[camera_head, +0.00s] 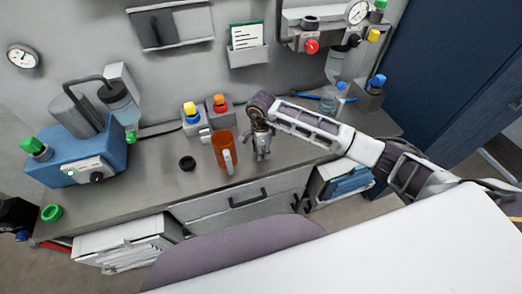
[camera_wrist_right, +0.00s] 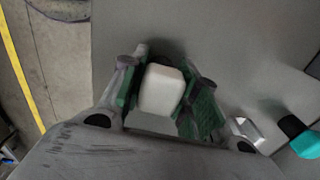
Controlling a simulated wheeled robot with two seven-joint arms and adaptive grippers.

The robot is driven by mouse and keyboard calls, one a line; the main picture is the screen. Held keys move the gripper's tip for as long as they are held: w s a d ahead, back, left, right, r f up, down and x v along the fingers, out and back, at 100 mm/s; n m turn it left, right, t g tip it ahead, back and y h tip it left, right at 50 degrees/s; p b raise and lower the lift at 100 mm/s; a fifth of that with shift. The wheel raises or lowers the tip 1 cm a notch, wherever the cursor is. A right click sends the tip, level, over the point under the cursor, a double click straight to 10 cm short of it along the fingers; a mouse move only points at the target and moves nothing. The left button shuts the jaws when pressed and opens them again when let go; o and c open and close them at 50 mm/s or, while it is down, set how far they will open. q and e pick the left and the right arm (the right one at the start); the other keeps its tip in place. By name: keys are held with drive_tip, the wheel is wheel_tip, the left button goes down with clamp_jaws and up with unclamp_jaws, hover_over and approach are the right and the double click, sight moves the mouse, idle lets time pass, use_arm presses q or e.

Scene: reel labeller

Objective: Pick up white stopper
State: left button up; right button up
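My right gripper (camera_head: 262,150) points down at the counter, just right of an orange mug. In the right wrist view, the white stopper (camera_wrist_right: 162,90), a pale rounded block, sits between the two fingers of the right gripper (camera_wrist_right: 166,82). The finger pads lie close along both its sides; I cannot tell whether they press on it. In the head view I cannot make out the stopper at the gripper. My left gripper is not in view.
The orange mug (camera_head: 222,150) stands close left of the gripper. A black ring (camera_head: 187,163) lies further left. Yellow-topped (camera_head: 190,110) and red-topped (camera_head: 220,103) blocks stand behind. A blue machine (camera_head: 75,155) fills the counter's left. The counter front between machine and mug is mostly clear.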

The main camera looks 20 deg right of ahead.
drive_tip(key=c, duration=0.3)
drive_tip(key=shift+c, duration=0.2)
drive_tip(key=shift+r+b, duration=0.9)
drive_tip(key=shift+r, duration=4.1)
